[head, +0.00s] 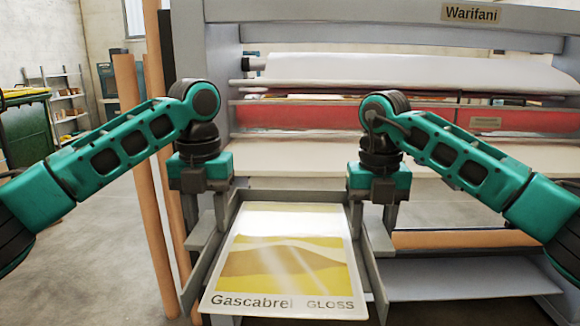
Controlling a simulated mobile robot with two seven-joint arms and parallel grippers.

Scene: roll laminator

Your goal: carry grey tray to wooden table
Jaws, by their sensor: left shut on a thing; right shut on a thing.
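The grey tray (369,262) is in the lower middle of the head view, in front of the roll laminator. A poster (285,262) with yellow hills and the words "Gascabrel GLOSS" lies in it. My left gripper (192,222) is shut on the tray's left side. My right gripper (389,218) is shut on the tray's right side. Whether the tray touches anything beneath it cannot be told. No wooden table is in view.
The laminator (285,158) fills the back, with a white roll (420,72) and a red roller (400,116). Tall brown tubes (140,170) stand close to the left. A green bin (28,130) and shelves (65,100) stand farther left. Open floor (100,265) lies at the left.

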